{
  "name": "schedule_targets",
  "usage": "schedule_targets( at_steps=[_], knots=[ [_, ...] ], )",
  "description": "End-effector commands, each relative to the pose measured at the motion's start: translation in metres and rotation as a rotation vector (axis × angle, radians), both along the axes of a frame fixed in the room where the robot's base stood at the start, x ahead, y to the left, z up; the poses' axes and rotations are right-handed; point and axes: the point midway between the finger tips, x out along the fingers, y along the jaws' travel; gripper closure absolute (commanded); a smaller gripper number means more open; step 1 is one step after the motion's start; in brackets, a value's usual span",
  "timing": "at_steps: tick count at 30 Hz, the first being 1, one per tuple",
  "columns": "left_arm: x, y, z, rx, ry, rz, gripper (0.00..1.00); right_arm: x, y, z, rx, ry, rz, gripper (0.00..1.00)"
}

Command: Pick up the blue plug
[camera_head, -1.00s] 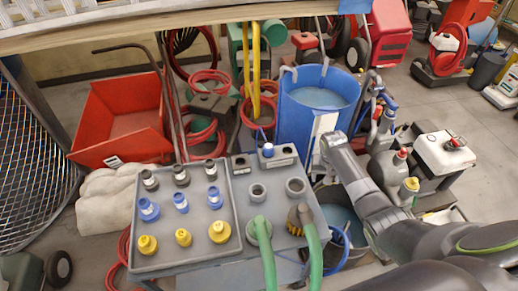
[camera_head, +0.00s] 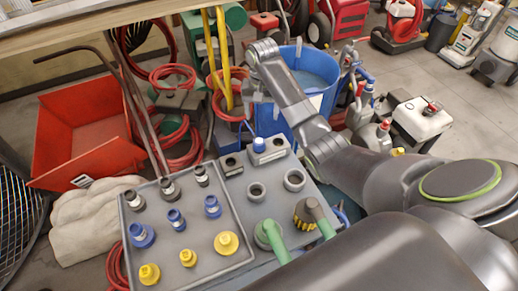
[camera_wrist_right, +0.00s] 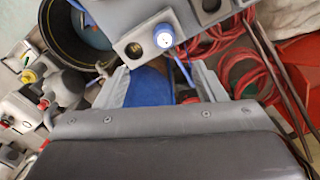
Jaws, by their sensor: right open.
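A blue plug (camera_head: 259,145) with a pale body stands upright in a grey socket block (camera_head: 277,153) at the back of the table. In the right wrist view the same plug (camera_wrist_right: 163,38) shows end-on, just beyond the fingertips and apart from them. My right gripper (camera_head: 252,98) is over the table's back side, near the blue bucket, beyond the plug in the head view. Its two fingers (camera_wrist_right: 163,72) are spread with nothing held between them. Several other blue-collared fittings (camera_head: 176,220) stand in the middle row of the grey tray. My left gripper is not in view.
The grey tray (camera_head: 243,236) also holds black and yellow fittings. Green hoses (camera_head: 272,240) rise at the table's front right. A blue bucket (camera_head: 313,68) stands behind the table. Red hoses and a red cart (camera_head: 85,135) are at the back left.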

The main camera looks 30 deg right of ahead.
Motion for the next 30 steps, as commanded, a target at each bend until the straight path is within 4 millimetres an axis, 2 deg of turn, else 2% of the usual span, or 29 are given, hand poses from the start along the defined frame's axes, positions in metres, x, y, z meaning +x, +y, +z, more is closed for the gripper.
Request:
schedule_targets(
  at_steps=[1,4,12,16,18,23,30],
  knots=[
    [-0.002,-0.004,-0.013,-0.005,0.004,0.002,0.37,0.000,0.000,-0.012,0.000,0.000,0.000,0.36],
    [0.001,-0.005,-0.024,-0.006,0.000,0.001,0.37,0.000,0.000,-0.023,0.000,0.000,0.001,0.36],
    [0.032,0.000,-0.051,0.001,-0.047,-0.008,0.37,0.000,0.000,-0.053,0.000,-0.001,0.001,0.36],
    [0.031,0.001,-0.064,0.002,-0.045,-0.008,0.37,0.000,0.001,-0.081,0.000,0.002,0.000,0.36],
    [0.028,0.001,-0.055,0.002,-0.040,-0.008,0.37,0.000,0.001,-0.086,0.001,0.003,0.000,0.36],
    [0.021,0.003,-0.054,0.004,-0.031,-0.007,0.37,0.001,0.002,-0.099,0.000,0.001,0.001,0.36],
    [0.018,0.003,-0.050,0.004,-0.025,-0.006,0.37,0.001,0.005,-0.134,0.001,0.003,0.000,0.36]
  ],
)
